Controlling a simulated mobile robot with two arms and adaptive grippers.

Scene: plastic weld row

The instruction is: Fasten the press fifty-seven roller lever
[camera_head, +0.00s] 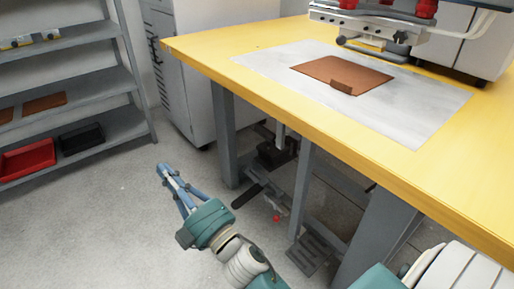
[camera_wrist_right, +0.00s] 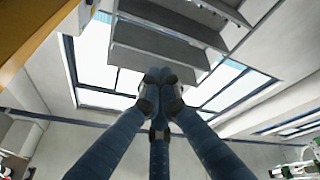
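The welding press (camera_head: 385,18) stands at the back of the yellow table, cut off by the top edge of the head view. A grey rod with a rounded end (camera_head: 342,41) sticks out at its lower left; I cannot tell whether this is the roller lever. My right gripper (camera_head: 163,167) is over the floor in front of the table, away from the press, pointing up and left. In the right wrist view its fingertips (camera_wrist_right: 160,84) meet with nothing visible between them. My left gripper is not in view.
A brown sheet (camera_head: 345,74) with a small brown piece lies on a pale mat (camera_head: 425,115) on the yellow table (camera_head: 250,82). Below are table legs, a black handle (camera_head: 246,196) and a pedal (camera_head: 309,254). Shelves with a red bin (camera_head: 27,159) stand left. The floor between is clear.

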